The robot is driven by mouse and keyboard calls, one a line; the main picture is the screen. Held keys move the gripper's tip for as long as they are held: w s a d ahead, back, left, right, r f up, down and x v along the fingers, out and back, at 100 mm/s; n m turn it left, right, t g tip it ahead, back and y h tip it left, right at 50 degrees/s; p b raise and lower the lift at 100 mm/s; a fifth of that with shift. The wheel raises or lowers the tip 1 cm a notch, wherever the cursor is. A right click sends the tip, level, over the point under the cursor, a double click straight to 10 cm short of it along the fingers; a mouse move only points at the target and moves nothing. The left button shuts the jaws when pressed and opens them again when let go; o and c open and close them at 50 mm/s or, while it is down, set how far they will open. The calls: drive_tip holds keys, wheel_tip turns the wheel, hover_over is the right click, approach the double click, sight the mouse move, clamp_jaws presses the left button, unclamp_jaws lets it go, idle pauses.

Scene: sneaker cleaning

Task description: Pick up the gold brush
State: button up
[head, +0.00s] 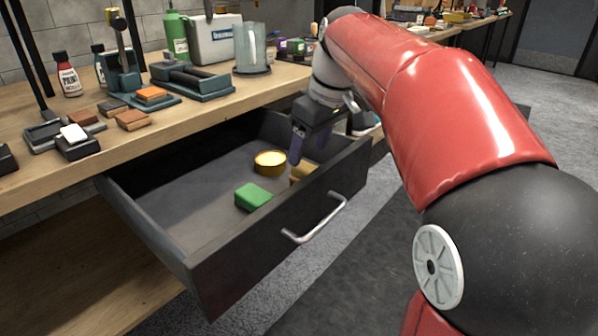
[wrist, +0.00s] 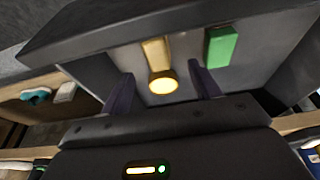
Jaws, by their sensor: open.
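A gold oblong block (head: 302,172), which looks to be the gold brush, lies in the open drawer against its front wall; that wall hides part of it. It also shows in the wrist view (wrist: 156,51), but bristles cannot be made out. A round gold tin (head: 270,163) lies close to it, and in the wrist view the tin (wrist: 163,83) is nearer to my gripper. My gripper (head: 305,146) is open and empty above the right part of the drawer. In the wrist view its fingers (wrist: 162,90) stand apart, with tin and block between their lines.
A green block (head: 253,196) lies left of the tin in the dark drawer (head: 185,204), whose left part is bare. The drawer front has a metal handle (head: 318,222). The wooden bench (head: 95,155) above holds bottles, small blocks and a clear container (head: 251,50).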

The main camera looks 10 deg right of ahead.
sight(306, 166)
drive_tip(key=x, duration=0.5)
drive_tip(key=b+x, duration=0.1)
drive_tip(key=x, duration=0.1)
drive_tip(key=shift+d+f, duration=0.2)
drive_tip(key=shift+f, duration=0.15)
drive_tip(key=c, duration=1.1)
drive_tip(key=shift+r, duration=0.1)
wheel_tip(306, 166, up, 20)
drive_tip(key=p, duration=0.5)
drive_tip(key=o, duration=0.5)
drive_tip(key=shift+c, duration=0.2)
drive_tip(key=c, duration=0.3)
